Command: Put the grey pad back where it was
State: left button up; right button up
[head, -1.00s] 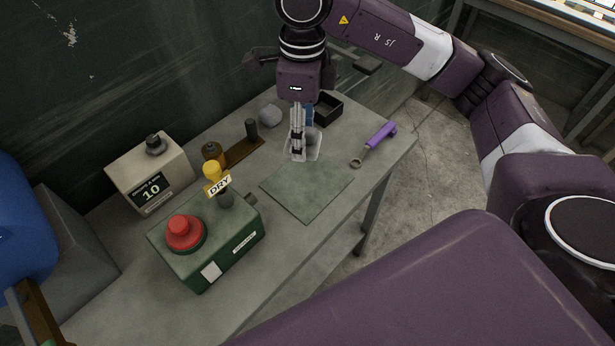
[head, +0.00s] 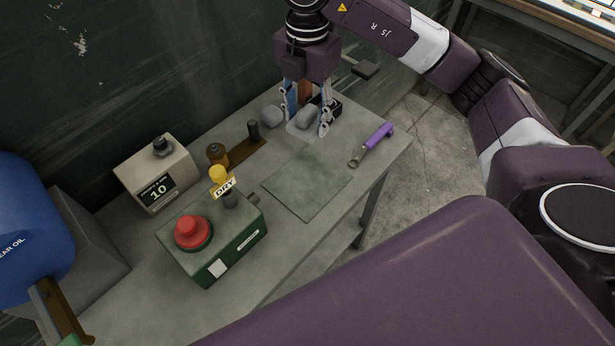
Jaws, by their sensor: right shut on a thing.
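The grey pad (head: 307,116), a small rounded block, is between the fingers of my right gripper (head: 306,118). The gripper points down, with one finger on each side of the pad, and is shut on it. The pad is over or on a pale square (head: 300,133) at the back of the bench; I cannot tell whether it touches it. A second grey lump (head: 271,117) lies just left of the gripper. My left gripper is not in view.
A black tray (head: 336,107) is partly hidden behind the gripper. A purple-handled wrench (head: 378,135) lies to the right. A green mat (head: 307,183) lies in front. A green box with a red button (head: 193,232) and a counter (head: 155,178) stand left on the bench (head: 125,262).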

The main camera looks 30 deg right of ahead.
jog(key=shift+d+m, duration=0.1)
jog(key=shift+m, duration=0.6)
jog(key=shift+f, duration=0.2)
send_over(308, 181)
notch_tip(308, 181, down, 14)
jog(key=shift+f, duration=0.2)
notch_tip(308, 181, down, 5)
jog(key=shift+r+p, duration=0.15)
jog(key=shift+p, duration=0.6)
jog(key=shift+f, duration=0.2)
jog(key=shift+f, duration=0.2)
jog(key=o, duration=1)
jog(key=shift+r, duration=0.1)
